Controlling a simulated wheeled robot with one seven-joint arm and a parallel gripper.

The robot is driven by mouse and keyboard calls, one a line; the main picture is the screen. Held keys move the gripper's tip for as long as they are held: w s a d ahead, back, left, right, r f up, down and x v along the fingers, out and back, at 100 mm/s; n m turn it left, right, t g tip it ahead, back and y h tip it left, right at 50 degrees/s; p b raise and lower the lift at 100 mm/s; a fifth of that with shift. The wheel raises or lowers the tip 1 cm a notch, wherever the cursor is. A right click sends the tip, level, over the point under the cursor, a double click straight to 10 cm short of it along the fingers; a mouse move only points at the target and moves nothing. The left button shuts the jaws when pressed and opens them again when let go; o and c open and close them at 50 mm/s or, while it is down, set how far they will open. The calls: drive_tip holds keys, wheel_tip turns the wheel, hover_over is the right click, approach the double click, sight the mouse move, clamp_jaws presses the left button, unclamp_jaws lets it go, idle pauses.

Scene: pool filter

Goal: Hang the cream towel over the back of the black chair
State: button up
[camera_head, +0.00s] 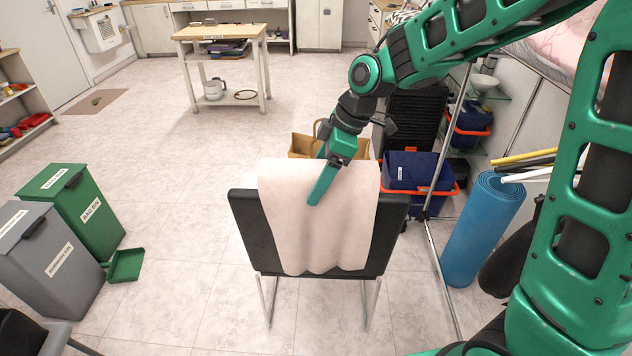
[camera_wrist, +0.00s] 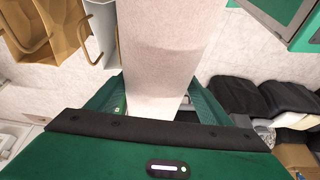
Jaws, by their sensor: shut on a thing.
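The black chair (camera_head: 245,232) stands in the middle of the head view, its backrest facing the camera. The cream towel (camera_head: 325,235) hangs in soft folds down the near side of that backrest. Its top edge lies above the backrest's top edge, and black shows on both sides of it. How far it reaches down the far side is hidden. My gripper (camera_head: 322,182) is at the towel's upper part, one green finger lying over the near face. In the wrist view the towel (camera_wrist: 165,50) passes as a pale strip between my gripper's fingers (camera_wrist: 158,88), which are shut on it.
Brown bags (camera_head: 302,145) and blue crates with orange rims (camera_head: 410,170) stand beyond the chair. A rolled blue mat (camera_head: 480,225) and metal poles are at right. A grey bin (camera_head: 45,255) and a green bin (camera_head: 85,210) stand at left.

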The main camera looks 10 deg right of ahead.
wheel_tip(320, 180, down, 7)
drive_tip(key=shift+r, duration=0.2)
idle(0.6)
drive_tip(key=o, duration=1.6)
drive_tip(key=shift+o, duration=0.2)
